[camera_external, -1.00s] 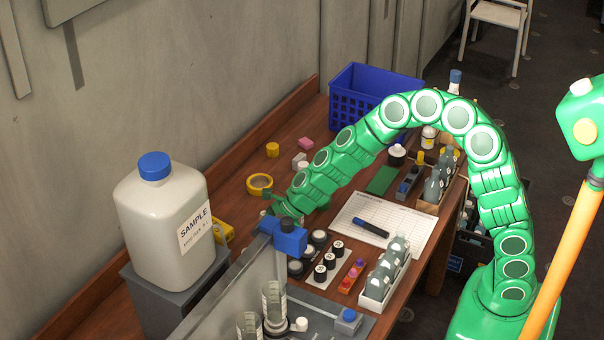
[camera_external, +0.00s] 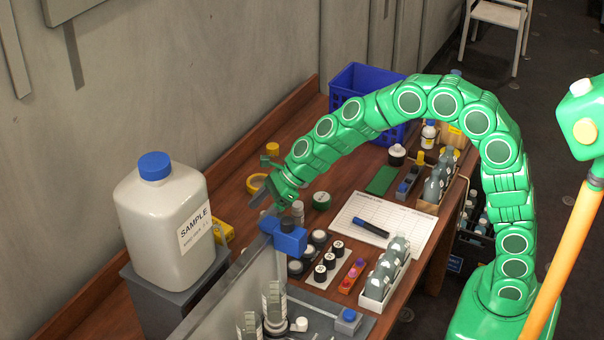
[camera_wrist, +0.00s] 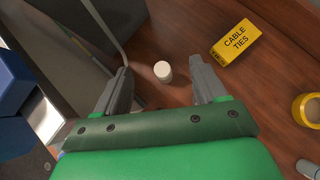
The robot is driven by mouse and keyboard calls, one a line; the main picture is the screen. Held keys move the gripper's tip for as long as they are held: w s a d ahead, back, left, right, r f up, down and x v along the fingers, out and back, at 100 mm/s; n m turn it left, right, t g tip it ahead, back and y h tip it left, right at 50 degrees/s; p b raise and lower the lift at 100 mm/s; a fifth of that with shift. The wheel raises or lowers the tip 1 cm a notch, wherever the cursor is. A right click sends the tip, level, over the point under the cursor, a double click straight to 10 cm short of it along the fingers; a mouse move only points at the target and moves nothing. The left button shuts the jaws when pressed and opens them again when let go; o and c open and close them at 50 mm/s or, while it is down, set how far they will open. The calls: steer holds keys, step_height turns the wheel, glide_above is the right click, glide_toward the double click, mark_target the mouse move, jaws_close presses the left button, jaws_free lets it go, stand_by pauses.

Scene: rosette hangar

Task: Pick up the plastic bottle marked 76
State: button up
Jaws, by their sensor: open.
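No label reading 76 is legible in either view, so I cannot tell which bottle bears it. A small white round-topped object (camera_wrist: 163,72) stands on the wooden table between and beyond my open fingers in the wrist view; its sides and any marking are hidden. My gripper (camera_wrist: 160,88) is open and empty; in the external view my gripper (camera_external: 264,182) is over the table by the yellow tape. Grey bottles stand in a white tray (camera_external: 374,292) at the table's front, and more in a wooden box (camera_external: 427,207) farther right.
A big white SAMPLE jug (camera_external: 165,220) stands on a grey block at left. A grey upright panel with a blue clamp (camera_external: 290,238) is close below my gripper. A yellow CABLE TIES box (camera_wrist: 236,44) and yellow tape (camera_wrist: 306,110) lie nearby. A blue basket (camera_external: 345,85) is at the back.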

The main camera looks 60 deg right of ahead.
steer(key=s+d+n+t+y, duration=0.1)
steer(key=s+d+t+y, duration=0.2)
steer(key=d, duration=2.2)
steer(key=g+y, duration=0.1)
glide_toward(297, 215)
steer(key=w+f, duration=0.1)
steer(key=w+a+f, duration=0.1)
steer(key=w+f, duration=0.1)
steer(key=shift+w+a+f, duration=0.1)
steer(key=shift+f, duration=0.25)
steer(key=shift+x, duration=3.75)
steer(key=shift+a+r, duration=0.1)
steer(key=shift+a, duration=0.05)
steer(key=c, duration=1)
steer(key=shift+r, duration=0.1)
steer(key=shift+c, duration=0.2)
